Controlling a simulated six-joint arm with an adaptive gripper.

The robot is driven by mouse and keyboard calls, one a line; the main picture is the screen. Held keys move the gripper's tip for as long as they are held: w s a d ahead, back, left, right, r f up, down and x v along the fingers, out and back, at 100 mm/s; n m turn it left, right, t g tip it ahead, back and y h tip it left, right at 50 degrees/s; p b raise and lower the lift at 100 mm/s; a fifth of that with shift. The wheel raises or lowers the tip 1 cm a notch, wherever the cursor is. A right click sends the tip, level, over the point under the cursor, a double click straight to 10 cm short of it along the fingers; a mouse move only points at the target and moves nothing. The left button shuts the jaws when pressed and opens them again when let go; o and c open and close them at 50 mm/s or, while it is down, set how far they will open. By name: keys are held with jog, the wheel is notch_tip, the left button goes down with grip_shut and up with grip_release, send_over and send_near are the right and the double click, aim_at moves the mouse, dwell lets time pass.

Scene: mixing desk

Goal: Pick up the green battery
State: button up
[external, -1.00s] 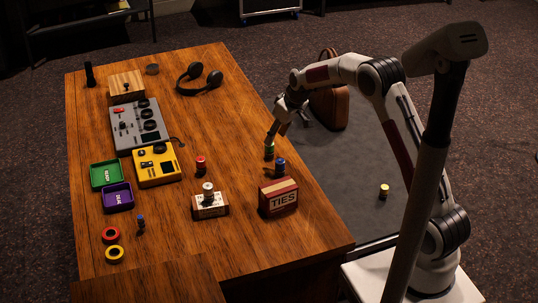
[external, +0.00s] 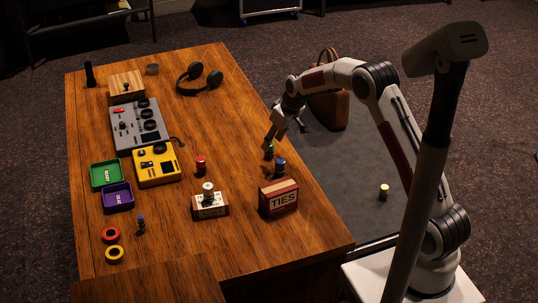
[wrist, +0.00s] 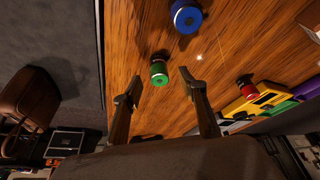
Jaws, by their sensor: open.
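The green battery (external: 269,154) stands on the desk near its right edge, partly hidden by my gripper in the external view. In the wrist view the green battery (wrist: 159,77) shows between and just beyond my two fingertips. My gripper (external: 270,139) is open and empty, tilted down close to the battery; I cannot tell whether a finger touches it.
A blue battery (external: 280,168) stands close to the green one, with the red TIES box (external: 278,197) nearer the camera. A red battery (external: 200,166) stands farther left. The desk behind the green battery is clear up to the headphones (external: 199,80).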

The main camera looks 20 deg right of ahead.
jog(key=shift+f, duration=0.15)
jog(key=shift+w+x, duration=0.1)
jog(key=shift+x, duration=1.15)
jog(key=shift+w+x, duration=0.15)
jog(key=shift+x, duration=1.1)
jog(key=shift+a, duration=0.1)
grip_shut()
